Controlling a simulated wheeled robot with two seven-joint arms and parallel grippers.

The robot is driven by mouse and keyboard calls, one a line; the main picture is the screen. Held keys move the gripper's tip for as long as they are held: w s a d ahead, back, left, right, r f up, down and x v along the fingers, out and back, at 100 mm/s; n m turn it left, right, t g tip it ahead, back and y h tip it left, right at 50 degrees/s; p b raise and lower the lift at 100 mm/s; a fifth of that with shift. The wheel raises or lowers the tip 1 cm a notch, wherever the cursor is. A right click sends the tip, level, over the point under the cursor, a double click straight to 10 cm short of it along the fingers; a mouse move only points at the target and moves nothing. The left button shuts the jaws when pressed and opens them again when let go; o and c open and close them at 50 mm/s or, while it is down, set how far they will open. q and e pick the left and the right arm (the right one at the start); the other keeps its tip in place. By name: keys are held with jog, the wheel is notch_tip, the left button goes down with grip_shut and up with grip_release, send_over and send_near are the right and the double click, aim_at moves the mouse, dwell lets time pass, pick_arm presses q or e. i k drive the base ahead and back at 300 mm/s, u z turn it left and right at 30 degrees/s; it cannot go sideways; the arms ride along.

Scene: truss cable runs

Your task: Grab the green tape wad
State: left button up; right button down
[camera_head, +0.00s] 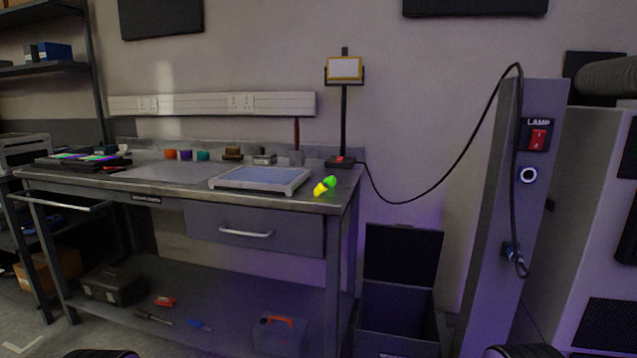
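The green tape wad (330,181) is a small bright green lump near the front right corner of the workbench top (160,175). A yellow piece (320,189) lies right against it, at its lower left; I cannot tell whether the two are joined. Neither of my grippers shows in the head view. Only dark rounded parts, likely of my own arms, show at the bottom edge, at left and right, well away from the bench top.
A pale-topped tray or scale (262,178) lies left of the wad. A lamp stand (344,110) rises behind it, its cable running to a grey post (500,200). An open dark bin (400,290) stands right of the bench. A drawer (255,232) is below the top.

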aim_at(330, 181)
jog(key=i, duration=0.9)
jog(key=z, duration=0.05)
